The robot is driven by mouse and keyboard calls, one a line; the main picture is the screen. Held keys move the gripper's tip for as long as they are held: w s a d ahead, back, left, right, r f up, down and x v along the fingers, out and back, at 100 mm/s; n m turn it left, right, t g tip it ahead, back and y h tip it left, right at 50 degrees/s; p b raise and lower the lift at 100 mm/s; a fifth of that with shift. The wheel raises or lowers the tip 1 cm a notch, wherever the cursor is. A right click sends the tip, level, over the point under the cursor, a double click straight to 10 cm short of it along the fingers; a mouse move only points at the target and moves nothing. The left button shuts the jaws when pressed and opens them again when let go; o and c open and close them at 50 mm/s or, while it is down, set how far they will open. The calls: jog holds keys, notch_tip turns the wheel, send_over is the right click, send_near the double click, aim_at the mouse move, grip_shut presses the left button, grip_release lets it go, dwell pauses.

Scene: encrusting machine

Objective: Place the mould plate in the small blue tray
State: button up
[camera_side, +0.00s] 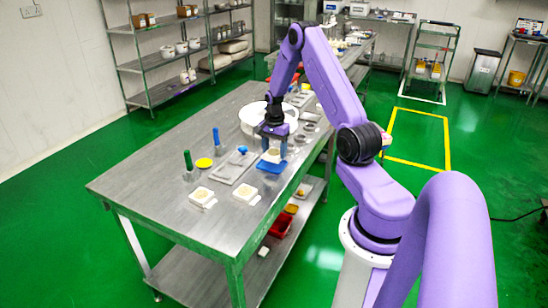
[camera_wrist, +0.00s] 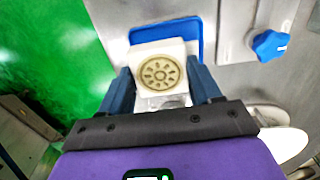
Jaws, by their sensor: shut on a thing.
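The mould plate is a white square block with a round beige patterned disc; it shows in the wrist view (camera_wrist: 157,50) and, small, in the side view (camera_side: 273,155). My gripper (camera_wrist: 160,76) is shut on it, one dark blue finger at each side; in the side view my gripper (camera_side: 274,146) points down over the table. The small blue tray (camera_side: 271,167) lies flat on the table just below and in front of the plate. In the wrist view the blue tray (camera_wrist: 193,30) shows around the plate's far edges, and the plate hides much of it. I cannot tell whether they touch.
Left of the tray is a grey metal plate with a blue knob (camera_wrist: 270,44). Two white blocks with beige discs (camera_side: 202,194) stand near the table's front.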

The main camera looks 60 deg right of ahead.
aim_at(274, 152)
jog(key=shift+w+d+f, duration=0.1)
jog(key=shift+f, duration=0.8)
jog(key=shift+w+d+f, duration=0.1)
jog(key=shift+f, duration=0.75)
jog(key=o, duration=1.1)
jog(key=shift+f, duration=0.15)
